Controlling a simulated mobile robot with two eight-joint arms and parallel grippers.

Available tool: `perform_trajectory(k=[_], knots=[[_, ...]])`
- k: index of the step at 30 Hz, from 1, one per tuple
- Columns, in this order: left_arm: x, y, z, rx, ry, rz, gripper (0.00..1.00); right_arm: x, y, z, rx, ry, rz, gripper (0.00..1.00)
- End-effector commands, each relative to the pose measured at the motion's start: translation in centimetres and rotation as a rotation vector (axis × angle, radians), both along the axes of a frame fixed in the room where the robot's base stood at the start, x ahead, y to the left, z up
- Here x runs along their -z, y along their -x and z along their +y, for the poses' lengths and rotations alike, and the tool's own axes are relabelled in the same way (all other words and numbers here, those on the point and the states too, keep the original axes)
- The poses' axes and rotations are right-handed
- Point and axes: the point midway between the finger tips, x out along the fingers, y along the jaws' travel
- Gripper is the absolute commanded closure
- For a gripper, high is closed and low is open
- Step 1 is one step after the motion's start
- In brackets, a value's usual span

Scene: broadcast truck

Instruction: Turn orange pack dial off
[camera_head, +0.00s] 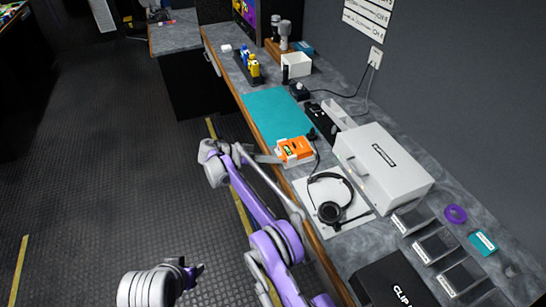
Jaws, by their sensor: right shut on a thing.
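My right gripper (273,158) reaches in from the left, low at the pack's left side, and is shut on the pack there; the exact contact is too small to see. My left gripper (196,272) is low over the floor at the bottom left, away from the counter; its jaws are not clear.
The teal mat (272,113) is bare beyond the pack. A headset (329,210) on a white sheet lies just nearer, and a white case (384,168) stands to the right. A dark cable runs by the pack. Blue and yellow figures (253,66) stand farther back.

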Motion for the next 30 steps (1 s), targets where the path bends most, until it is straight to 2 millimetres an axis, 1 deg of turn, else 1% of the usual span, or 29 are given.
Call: perform_trajectory(k=[4, 15, 16, 20, 21, 30], knots=[[-0.34, -0.13, 0.00, 0.000, 0.000, -0.003, 0.50, 0.01, -0.04, -0.02, 0.000, 0.006, 0.019, 1.00], [-0.31, -0.12, 0.00, 0.000, 0.000, -0.002, 0.50, 0.11, 0.01, -0.02, 0.001, 0.008, 0.023, 1.00], [-0.31, -0.12, 0.00, 0.000, 0.000, -0.002, 0.50, 0.11, 0.01, -0.01, 0.001, 0.008, 0.023, 0.64], [-0.32, -0.13, 0.00, 0.000, 0.000, -0.002, 0.50, 0.10, 0.01, -0.01, 0.001, 0.008, 0.023, 0.41], [-0.32, -0.13, 0.00, 0.000, 0.000, -0.002, 0.50, 0.10, 0.01, -0.01, 0.000, 0.007, 0.023, 0.37], [-0.17, -0.07, 0.00, 0.000, 0.000, -0.001, 0.50, 0.15, 0.03, -0.01, 0.000, 0.006, 0.017, 0.37]])
